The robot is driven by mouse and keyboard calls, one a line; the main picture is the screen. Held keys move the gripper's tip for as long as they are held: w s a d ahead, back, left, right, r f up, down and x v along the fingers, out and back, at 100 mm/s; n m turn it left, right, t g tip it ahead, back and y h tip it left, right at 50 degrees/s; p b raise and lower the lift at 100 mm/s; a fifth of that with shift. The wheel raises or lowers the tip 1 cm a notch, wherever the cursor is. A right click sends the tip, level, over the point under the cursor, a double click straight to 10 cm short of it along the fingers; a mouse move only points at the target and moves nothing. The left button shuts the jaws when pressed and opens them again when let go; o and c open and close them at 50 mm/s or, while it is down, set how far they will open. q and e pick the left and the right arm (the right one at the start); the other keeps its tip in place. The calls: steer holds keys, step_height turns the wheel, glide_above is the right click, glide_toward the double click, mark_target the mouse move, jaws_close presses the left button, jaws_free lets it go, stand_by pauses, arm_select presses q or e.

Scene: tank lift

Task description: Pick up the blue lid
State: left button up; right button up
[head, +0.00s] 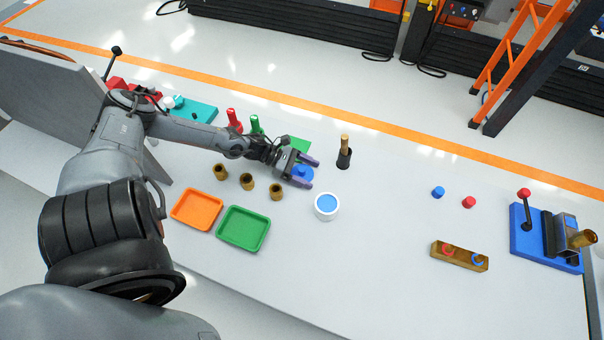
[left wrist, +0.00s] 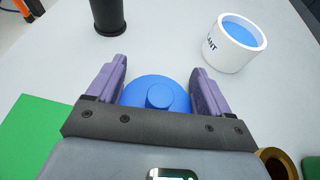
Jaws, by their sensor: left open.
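The blue lid (head: 303,172) lies on the white table, a round disc with a small knob on top. In the left wrist view the lid (left wrist: 158,94) sits between the two purple fingers. My left gripper (head: 312,174) is open, with a finger on each side of the lid; in the left wrist view the gripper (left wrist: 158,78) shows gaps near the knob. I cannot tell whether the fingers touch the lid's rim. My right gripper does not show.
A white tank (head: 326,207) with blue content stands just right of the gripper. A dark holder with a wooden handle (head: 344,152) is behind it. Brass cups (head: 247,181), an orange tray (head: 197,208) and a green tray (head: 243,229) are to the left.

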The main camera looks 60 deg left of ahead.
arm_select(q)
jaws_close()
stand_by(0.3)
